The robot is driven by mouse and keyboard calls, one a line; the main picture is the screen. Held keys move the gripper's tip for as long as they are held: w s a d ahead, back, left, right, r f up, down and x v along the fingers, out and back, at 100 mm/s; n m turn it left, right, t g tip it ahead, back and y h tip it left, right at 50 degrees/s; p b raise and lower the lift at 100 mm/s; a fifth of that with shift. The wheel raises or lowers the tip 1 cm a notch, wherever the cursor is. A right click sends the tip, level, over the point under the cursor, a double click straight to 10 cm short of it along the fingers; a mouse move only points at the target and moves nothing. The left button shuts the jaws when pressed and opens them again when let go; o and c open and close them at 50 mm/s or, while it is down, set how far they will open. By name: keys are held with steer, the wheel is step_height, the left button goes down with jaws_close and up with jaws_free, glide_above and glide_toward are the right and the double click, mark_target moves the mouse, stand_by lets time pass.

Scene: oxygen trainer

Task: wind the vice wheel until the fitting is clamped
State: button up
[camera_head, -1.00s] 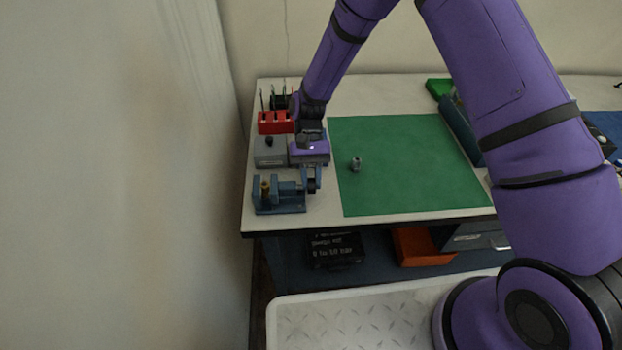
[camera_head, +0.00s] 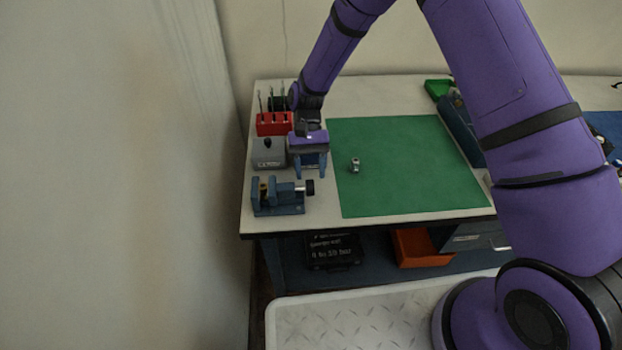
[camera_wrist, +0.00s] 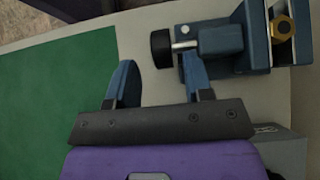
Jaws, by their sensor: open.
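The blue vice (camera_head: 278,207) stands at the front left of the bench, and also shows in the wrist view (camera_wrist: 224,40). Its black wheel (camera_head: 310,187) is on its right end; in the wrist view the wheel (camera_wrist: 160,48) lies just beyond the fingertips. A brass fitting (camera_wrist: 283,27) sits upright between the vice jaws; I cannot tell whether both jaws touch it. My gripper (camera_head: 311,174) is open and empty, with its two blue fingers pointing toward the wheel from behind it. In the wrist view my gripper (camera_wrist: 158,72) has its fingers spread wide, apart from the wheel.
A grey box (camera_head: 268,153) with a black knob and a red rack (camera_head: 274,124) stand behind the vice, close to the gripper. A small metal part (camera_head: 355,165) stands on the green mat (camera_head: 410,180). Most of the mat is clear.

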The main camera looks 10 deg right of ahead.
steer(key=v, duration=0.8)
steer(key=shift+d+r, duration=0.1)
steer(key=s+d+r+t, duration=0.4)
steer(key=d+r, duration=0.3)
steer(key=r, duration=0.5)
steer(key=s+d+r+t, duration=0.3)
steer(key=d+r, duration=0.3)
steer(key=r, duration=0.6)
steer(key=s+d+r+t, duration=0.4)
steer(key=s+d, duration=0.1)
steer(key=s, duration=0.5)
steer(key=s+d+r+t, duration=0.4)
steer(key=s+d, duration=0.2)
steer(key=s, duration=0.4)
steer(key=shift+s, duration=0.3)
